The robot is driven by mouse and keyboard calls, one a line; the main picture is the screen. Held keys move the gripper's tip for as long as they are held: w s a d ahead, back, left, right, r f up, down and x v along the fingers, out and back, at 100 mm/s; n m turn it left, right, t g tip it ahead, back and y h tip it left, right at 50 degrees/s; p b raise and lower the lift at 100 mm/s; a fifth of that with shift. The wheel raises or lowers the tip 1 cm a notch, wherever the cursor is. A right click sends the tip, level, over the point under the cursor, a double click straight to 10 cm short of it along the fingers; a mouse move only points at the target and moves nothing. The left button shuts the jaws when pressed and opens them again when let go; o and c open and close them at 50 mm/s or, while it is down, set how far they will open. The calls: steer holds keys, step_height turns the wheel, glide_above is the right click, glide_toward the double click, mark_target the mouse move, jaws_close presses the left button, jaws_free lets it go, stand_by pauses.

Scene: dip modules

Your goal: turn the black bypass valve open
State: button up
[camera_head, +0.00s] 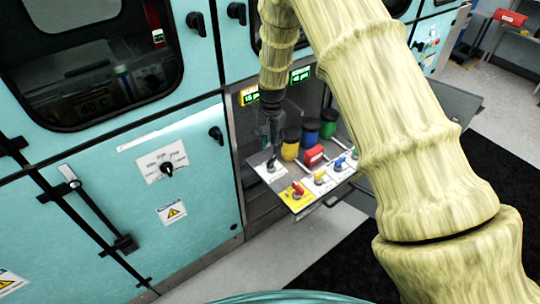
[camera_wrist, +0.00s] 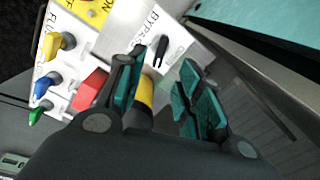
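The black bypass valve (camera_wrist: 162,50) is a small black lever on a white plate labelled BYPASS in the wrist view. In the head view the black valve (camera_head: 271,163) is at the left rear of the pulled-out panel, just below my gripper (camera_head: 271,142). My gripper (camera_wrist: 164,75) is open in the wrist view, with green-padded fingers apart and nothing held between them. The lever shows beyond the gap between the fingertips, and I see no contact. The lever's exact gap to the fingers is hard to judge.
The panel also carries a red valve on a yellow plate (camera_head: 297,190), a yellow valve (camera_head: 320,177), a blue valve (camera_head: 339,164) and a red block (camera_head: 313,156). Yellow, blue and green canisters stand behind. Teal cabinet doors (camera_head: 100,200) flank the left; floor in front is clear.

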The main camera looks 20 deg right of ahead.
mark_target(271, 159)
steer(key=shift+f+p, duration=1.05)
steer(key=shift+f, duration=3.15)
jaws_close()
